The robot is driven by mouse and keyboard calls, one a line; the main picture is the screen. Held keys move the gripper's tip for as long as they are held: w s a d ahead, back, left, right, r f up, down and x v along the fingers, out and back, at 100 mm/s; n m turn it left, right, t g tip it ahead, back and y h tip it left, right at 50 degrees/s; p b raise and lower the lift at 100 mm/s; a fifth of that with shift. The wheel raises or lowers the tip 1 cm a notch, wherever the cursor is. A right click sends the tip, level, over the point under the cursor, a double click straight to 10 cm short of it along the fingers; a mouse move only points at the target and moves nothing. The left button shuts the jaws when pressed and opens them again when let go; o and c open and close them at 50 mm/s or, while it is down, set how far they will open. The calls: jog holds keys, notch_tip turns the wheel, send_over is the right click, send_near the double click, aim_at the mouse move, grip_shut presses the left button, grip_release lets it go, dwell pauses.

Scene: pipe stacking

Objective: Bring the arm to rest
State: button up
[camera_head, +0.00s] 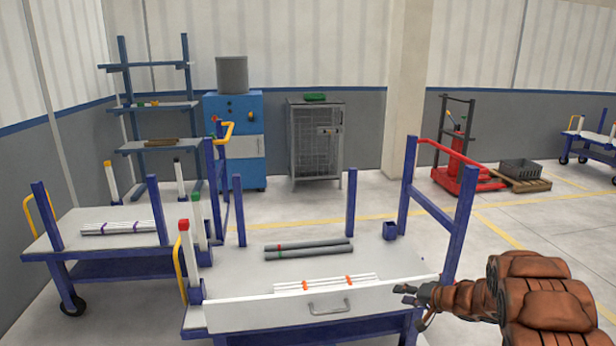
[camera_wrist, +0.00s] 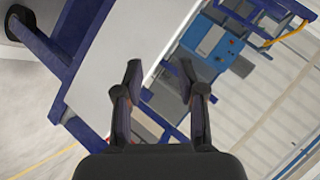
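My gripper (camera_head: 412,289) shows at the lower right in the head view, at the end of my brown-covered arm. It is held by the right side of the near cart (camera_head: 380,258), seemingly apart from it. In the wrist view my gripper (camera_wrist: 160,80) has its two fingers spread with nothing between them. Past the fingers, a pale cart surface (camera_wrist: 105,70) with blue posts shows tilted. Two grey pipes (camera_head: 308,249) lie on the near cart. White pipes with orange bands (camera_head: 325,284) lie in front of them.
A second cart (camera_head: 100,245) at left holds white pipes with purple bands (camera_head: 118,228). Blue upright posts (camera_head: 408,185) rise at the near cart's right side, close to my gripper. A blue cabinet (camera_head: 235,150) and a red pallet truck (camera_head: 462,175) stand farther back.

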jog(key=d+r+t+h, duration=0.1)
jog(key=d+r+h, duration=0.65)
jog(key=r, duration=0.25)
jog(key=s+d+r+g+h, duration=0.3)
jog(key=s+r+h, duration=0.15)
jog(key=s, duration=0.75)
jog(key=s+a+n+g+y, duration=0.25)
jog(key=s+a, duration=0.45)
jog(key=s, duration=0.7)
jog(key=s+a+n+g+y, duration=0.1)
jog(key=s+a+g, duration=0.45)
jog(key=s, duration=0.85)
jog(key=s+a+n+g+y, duration=0.2)
jog(key=s+a, duration=0.7)
jog(key=s, duration=0.4)
notch_tip(320, 180, up, 21)
jog(key=s+p, duration=0.1)
jog(key=p, duration=1.9)
jog(key=shift+s+r+t, duration=0.15)
jog(key=shift+r+t, duration=0.05)
jog(key=shift+t, duration=0.1)
